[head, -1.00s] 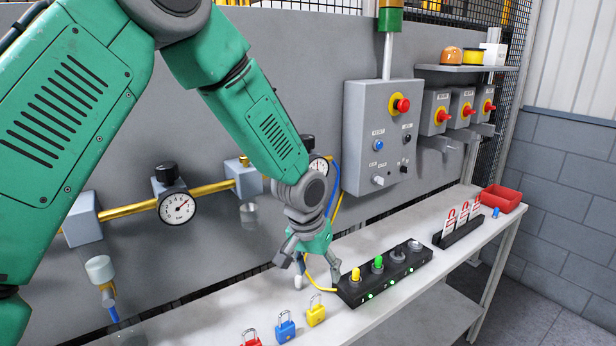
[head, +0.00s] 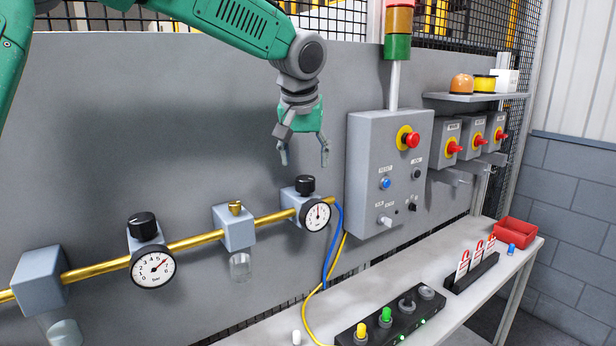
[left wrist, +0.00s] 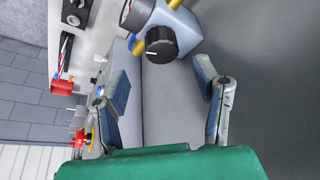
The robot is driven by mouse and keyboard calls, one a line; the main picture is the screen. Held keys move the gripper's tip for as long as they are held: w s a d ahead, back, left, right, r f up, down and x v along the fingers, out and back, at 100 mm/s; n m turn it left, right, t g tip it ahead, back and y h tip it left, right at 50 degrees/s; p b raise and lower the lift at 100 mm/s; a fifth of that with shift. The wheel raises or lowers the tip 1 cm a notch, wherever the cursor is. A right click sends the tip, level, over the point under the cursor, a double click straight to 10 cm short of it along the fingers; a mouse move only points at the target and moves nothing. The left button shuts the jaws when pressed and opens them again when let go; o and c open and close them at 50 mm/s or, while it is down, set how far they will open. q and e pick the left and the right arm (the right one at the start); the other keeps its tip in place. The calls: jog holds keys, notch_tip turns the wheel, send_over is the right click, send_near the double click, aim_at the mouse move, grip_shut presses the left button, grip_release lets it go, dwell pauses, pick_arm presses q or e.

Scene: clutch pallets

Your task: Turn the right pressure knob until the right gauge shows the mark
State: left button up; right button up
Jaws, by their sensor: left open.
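The right pressure knob (head: 305,185) is black and round, on top of a grey regulator block on the brass pipe. The right gauge (head: 316,216) is a white dial with a black rim just below it; its needle points roughly upward, and the mark is too small to make out. My left gripper (head: 303,155) is open and empty, pointing down above the right knob and apart from it. In the left wrist view the knob (left wrist: 161,43) shows a white line on its face, beyond the open fingers. The gauge (left wrist: 137,12) is partly cut off there. My right gripper is not in view.
A left knob (head: 142,225) and left gauge (head: 153,266) sit further along the brass pipe (head: 196,240). A grey control box (head: 360,165) stands close to the right of the gripper. A blue hose (head: 336,240) runs down beside the right gauge. The wall left of the gripper is clear.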

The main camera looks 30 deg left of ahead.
aim_at(304, 178)
pick_arm(q)
jog(key=x, duration=0.2)
jog(key=a+x, duration=0.1)
jog(key=x, duration=0.2)
jog(key=shift+p, duration=0.35)
jog(key=shift+w+f, duration=0.1)
jog(key=shift+f, duration=0.4)
jog(key=shift+d, duration=0.5)
jog(key=c, duration=0.8)
jog(key=shift+a, duration=0.1)
jog(key=c, duration=0.3)
jog(key=shift+a, duration=0.25)
jog(key=shift+c, duration=0.2)
